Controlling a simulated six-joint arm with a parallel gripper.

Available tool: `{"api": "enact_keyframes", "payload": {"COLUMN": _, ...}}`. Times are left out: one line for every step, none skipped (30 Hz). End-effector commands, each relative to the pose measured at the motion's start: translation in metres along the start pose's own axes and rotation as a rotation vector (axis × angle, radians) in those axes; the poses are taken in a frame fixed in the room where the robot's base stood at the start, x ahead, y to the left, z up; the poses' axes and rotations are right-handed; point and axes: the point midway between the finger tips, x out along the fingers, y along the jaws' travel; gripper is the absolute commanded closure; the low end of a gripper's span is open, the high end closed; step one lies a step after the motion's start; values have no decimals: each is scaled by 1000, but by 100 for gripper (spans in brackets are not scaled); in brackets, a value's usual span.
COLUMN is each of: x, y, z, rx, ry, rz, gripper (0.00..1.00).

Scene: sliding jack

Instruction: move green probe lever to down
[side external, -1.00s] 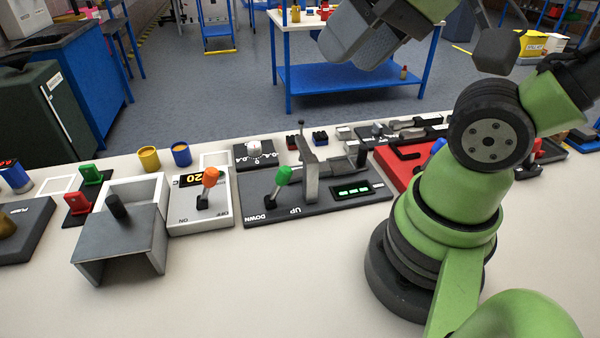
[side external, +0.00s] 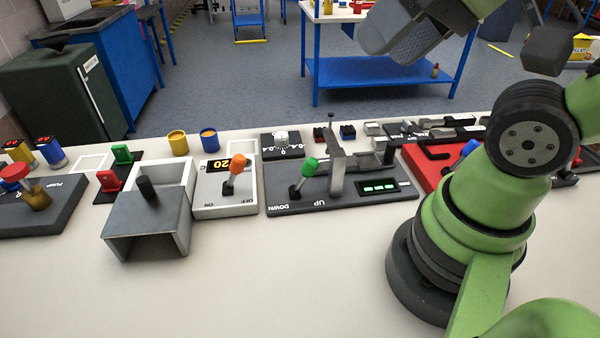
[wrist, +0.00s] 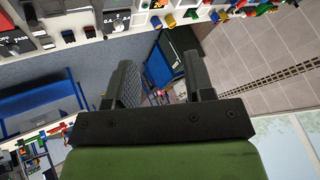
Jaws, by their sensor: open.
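The green probe lever (side external: 309,166) has a green knob on a short grey stem. It stands on a dark panel (side external: 285,198) marked DOWN at the left and UP at the right. In the side view the lever leans to the right, toward the UP side. My gripper is high above the bench; one grey finger block (side external: 405,38) shows at the top of the side view, well apart from the lever. In the wrist view my gripper (wrist: 158,62) is open and empty, with both dark fingers apart. I cannot make out the lever there.
A grey upright bracket (side external: 337,165) and a green-lit display (side external: 380,187) share the lever's panel. An orange-knobbed switch (side external: 237,162) stands to its left, beside a grey open-fronted box (side external: 145,235). A red fixture (side external: 428,165) is to the right. The bench front is clear.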

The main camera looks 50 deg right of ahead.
Motion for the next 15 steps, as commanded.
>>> {"api": "enact_keyframes", "payload": {"x": 0, "y": 0, "z": 0, "rx": 0, "ry": 0, "rz": 0, "gripper": 52}}
{"api": "enact_keyframes", "payload": {"x": 0, "y": 0, "z": 0, "rx": 0, "ry": 0, "rz": 0, "gripper": 52}}
{"api": "enact_keyframes", "payload": {"x": 0, "y": 0, "z": 0, "rx": 0, "ry": 0, "rz": 0, "gripper": 52}}
{"api": "enact_keyframes", "payload": {"x": 0, "y": 0, "z": 0, "rx": 0, "ry": 0, "rz": 0, "gripper": 52}}
{"api": "enact_keyframes", "payload": {"x": 0, "y": 0, "z": 0, "rx": 0, "ry": 0, "rz": 0, "gripper": 52}}
{"api": "enact_keyframes", "payload": {"x": 0, "y": 0, "z": 0, "rx": 0, "ry": 0, "rz": 0, "gripper": 52}}
{"api": "enact_keyframes", "payload": {"x": 0, "y": 0, "z": 0, "rx": 0, "ry": 0, "rz": 0, "gripper": 52}}
{"api": "enact_keyframes", "payload": {"x": 0, "y": 0, "z": 0, "rx": 0, "ry": 0, "rz": 0, "gripper": 52}}
{"api": "enact_keyframes", "payload": {"x": 0, "y": 0, "z": 0, "rx": 0, "ry": 0, "rz": 0, "gripper": 48}}
{"api": "enact_keyframes", "payload": {"x": 0, "y": 0, "z": 0, "rx": -1, "ry": -1, "rz": 0, "gripper": 48}}
{"api": "enact_keyframes", "payload": {"x": 0, "y": 0, "z": -1, "rx": -4, "ry": -3, "rz": 2, "gripper": 48}}
{"api": "enact_keyframes", "payload": {"x": 1, "y": 0, "z": -2, "rx": -12, "ry": -11, "rz": 6, "gripper": 48}}
{"api": "enact_keyframes", "payload": {"x": 2, "y": -1, "z": -4, "rx": -21, "ry": -21, "rz": 12, "gripper": 48}}
{"api": "enact_keyframes", "payload": {"x": 3, "y": -1, "z": -5, "rx": -34, "ry": -35, "rz": 19, "gripper": 48}}
{"api": "enact_keyframes", "payload": {"x": 6, "y": -2, "z": -9, "rx": -60, "ry": -59, "rz": 33, "gripper": 48}}
